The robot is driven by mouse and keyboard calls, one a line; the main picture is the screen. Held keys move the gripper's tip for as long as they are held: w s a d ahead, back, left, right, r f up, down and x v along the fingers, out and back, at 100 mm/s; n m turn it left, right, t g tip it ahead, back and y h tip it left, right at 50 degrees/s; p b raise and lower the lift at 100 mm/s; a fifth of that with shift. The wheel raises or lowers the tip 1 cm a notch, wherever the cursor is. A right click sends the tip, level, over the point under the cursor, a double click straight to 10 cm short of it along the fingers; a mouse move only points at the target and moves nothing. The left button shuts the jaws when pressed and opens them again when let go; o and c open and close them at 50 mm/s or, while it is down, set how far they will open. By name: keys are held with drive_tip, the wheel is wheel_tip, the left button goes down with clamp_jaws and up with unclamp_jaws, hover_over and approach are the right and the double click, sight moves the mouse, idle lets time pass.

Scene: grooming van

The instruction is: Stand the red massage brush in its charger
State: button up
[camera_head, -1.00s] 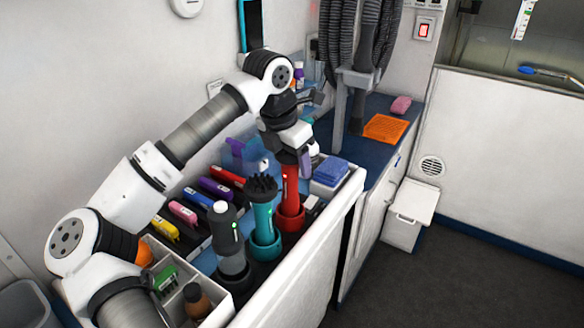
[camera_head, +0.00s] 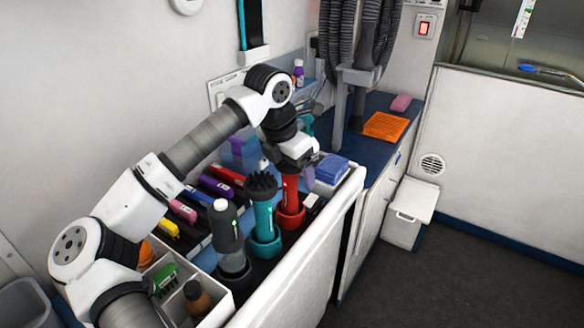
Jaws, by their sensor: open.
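The red massage brush (camera_head: 290,188) stands upright in the red charger cup (camera_head: 290,218), in the row of chargers along the front of the worktop. Its upper end is hidden by my gripper (camera_head: 303,174). My gripper is open, right at the brush's top; I cannot tell whether its fingers touch the brush. The brush's lower end is hidden inside the cup.
A teal brush (camera_head: 263,212) stands in its teal cup just left of the red one, and a grey-black one (camera_head: 226,228) stands further left. Blue folded cloths (camera_head: 331,168) lie to the right. Several coloured clippers lie behind. The floor at right is clear.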

drive_tip(key=b+v, duration=0.1)
drive_tip(key=v, duration=1.1)
drive_tip(key=shift+r, duration=0.2)
